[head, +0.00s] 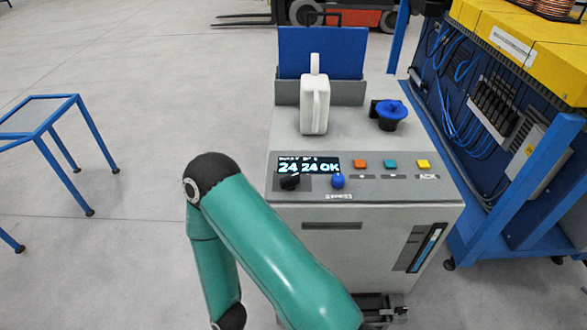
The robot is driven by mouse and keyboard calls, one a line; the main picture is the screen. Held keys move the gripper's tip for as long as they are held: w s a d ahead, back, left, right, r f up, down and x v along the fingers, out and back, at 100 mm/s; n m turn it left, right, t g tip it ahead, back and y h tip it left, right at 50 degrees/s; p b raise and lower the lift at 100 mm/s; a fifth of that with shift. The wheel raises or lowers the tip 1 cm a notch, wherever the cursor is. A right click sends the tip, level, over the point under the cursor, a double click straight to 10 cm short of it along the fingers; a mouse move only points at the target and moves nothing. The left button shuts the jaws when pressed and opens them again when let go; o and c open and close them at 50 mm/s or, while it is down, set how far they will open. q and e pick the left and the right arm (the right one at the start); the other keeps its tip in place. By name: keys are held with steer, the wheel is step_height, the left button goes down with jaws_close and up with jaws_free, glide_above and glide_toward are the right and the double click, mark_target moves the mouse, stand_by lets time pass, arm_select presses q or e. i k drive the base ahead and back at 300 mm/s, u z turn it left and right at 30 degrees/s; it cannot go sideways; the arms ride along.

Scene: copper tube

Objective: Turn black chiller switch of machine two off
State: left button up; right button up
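One grey machine (325,245) with a sloped control panel stands in the middle of the head view. A small black switch (289,183) sits at the panel's left end, just under the lit display (308,165), which reads 24 24 OK. The switch's exact angle is too small to tell. A green arm link of mine crosses the lower middle, with its dark joint left of the panel, clear of the switch in the picture. I make out neither gripper. A dark part at the machine's bottom front is too unclear to name.
A blue knob (338,181) and orange, teal and yellow buttons (424,164) lie right of the switch. A white container (314,105) and a blue-capped filler (389,114) stand on top. A blue-framed table (40,112) is left, a blue-framed rack (520,215) right. Floor between is clear.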

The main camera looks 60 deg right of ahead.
mark_target(289, 182)
steer(key=u, duration=0.6)
steer(key=i, duration=0.8)
steer(key=z, duration=2.1)
steer(key=k, duration=0.5)
steer(key=z, duration=0.2)
steer(key=i, duration=0.5)
steer(key=u, duration=0.25)
steer(key=k, duration=0.45)
steer(key=z, duration=0.05)
